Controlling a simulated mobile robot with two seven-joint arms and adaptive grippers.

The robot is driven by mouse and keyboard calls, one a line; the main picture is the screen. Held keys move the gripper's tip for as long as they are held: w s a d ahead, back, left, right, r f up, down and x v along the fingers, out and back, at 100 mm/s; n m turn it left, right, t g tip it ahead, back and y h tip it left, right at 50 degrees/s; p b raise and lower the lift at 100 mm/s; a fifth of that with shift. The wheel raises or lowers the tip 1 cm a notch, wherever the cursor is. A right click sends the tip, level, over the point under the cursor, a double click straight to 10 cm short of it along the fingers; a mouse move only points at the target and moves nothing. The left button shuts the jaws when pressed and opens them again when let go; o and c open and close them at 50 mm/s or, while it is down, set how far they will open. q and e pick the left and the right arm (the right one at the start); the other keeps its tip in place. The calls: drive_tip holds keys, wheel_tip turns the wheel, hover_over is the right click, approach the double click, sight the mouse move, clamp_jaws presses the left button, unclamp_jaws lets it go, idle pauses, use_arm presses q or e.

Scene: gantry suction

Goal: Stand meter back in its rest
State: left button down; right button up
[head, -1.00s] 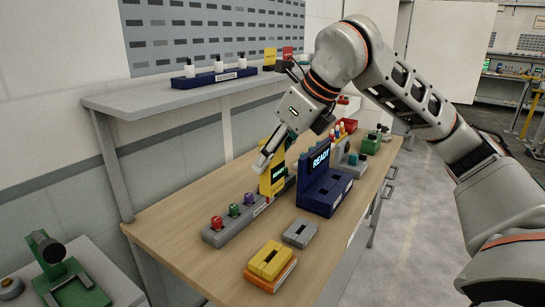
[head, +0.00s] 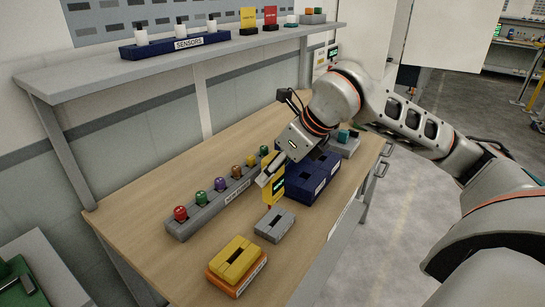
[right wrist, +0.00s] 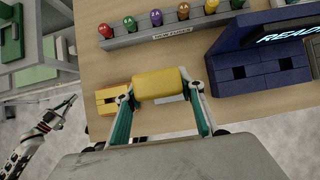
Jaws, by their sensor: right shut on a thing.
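A yellow meter (head: 272,193) with a dark green-lit display is in my right gripper (head: 267,180). The gripper is shut on it and holds it upright, behind the grey slotted block (head: 274,224) and left of the navy station. In the right wrist view the meter (right wrist: 160,83) spans the two fingers. A yellow slotted piece on an orange base (head: 236,262) sits at the bench front. I cannot tell which slotted block is the meter's rest. An arm end, seemingly my left gripper (right wrist: 68,104), shows at the left of the right wrist view, its jaws unclear.
A grey rack (head: 218,200) with several coloured knobs lies left of the meter. The navy station (head: 312,178) stands to its right. A shelf (head: 110,75) with a sensor tray runs along the wall. The bench's left front is clear.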

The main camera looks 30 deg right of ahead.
sight(281, 181)
drive_tip(key=shift+w+d+f, duration=0.1)
drive_tip(key=shift+d+f, duration=0.3)
drive_tip(key=shift+f, duration=0.05)
use_arm(q)
drive_tip(key=shift+w+d, duration=0.25)
drive_tip(key=shift+d, duration=0.15)
drive_tip(key=shift+a, duration=0.1)
